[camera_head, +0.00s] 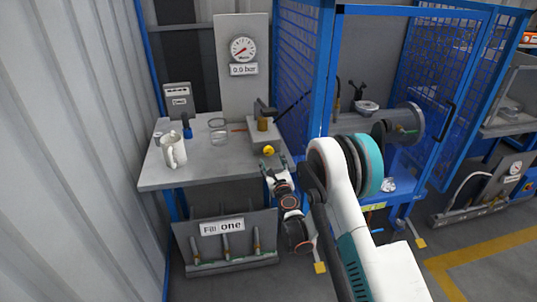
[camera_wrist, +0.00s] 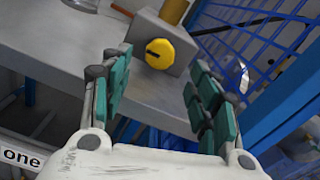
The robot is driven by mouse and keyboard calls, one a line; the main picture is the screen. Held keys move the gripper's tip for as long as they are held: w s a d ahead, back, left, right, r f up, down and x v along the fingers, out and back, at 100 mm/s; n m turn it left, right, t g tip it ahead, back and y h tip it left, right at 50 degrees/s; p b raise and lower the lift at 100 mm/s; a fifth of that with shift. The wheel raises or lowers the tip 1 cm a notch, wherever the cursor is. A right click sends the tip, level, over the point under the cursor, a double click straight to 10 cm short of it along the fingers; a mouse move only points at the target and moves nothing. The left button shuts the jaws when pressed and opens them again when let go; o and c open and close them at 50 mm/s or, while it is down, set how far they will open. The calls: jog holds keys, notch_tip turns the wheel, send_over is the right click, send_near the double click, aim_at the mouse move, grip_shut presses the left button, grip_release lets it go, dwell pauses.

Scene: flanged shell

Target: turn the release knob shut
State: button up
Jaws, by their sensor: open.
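The release knob is a round yellow knob with a dark slot (camera_head: 268,151) on the front of a grey block on the table. In the wrist view the yellow knob (camera_wrist: 160,53) faces the camera, beyond the fingertips and roughly between them, with its slot close to horizontal. My gripper (camera_head: 273,161) is just in front of the table edge, below and close to the knob. In the wrist view my gripper (camera_wrist: 158,80) has its green-padded fingers wide apart with nothing between them. The fingers look apart from the knob.
A gauge (camera_head: 243,49) reading 0.0 bar stands behind the grey block (camera_head: 262,133). A blue mesh cage (camera_head: 300,70) stands close on the right. A "one" rack (camera_head: 225,240) is below.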

aim_at(269, 152)
jog(key=b+x, duration=0.2)
jog(key=x, duration=0.6)
jog(key=shift+w+a, duration=0.1)
jog(key=shift+w, duration=0.3)
jog(key=shift+c, duration=0.2)
jog(key=c, duration=1)
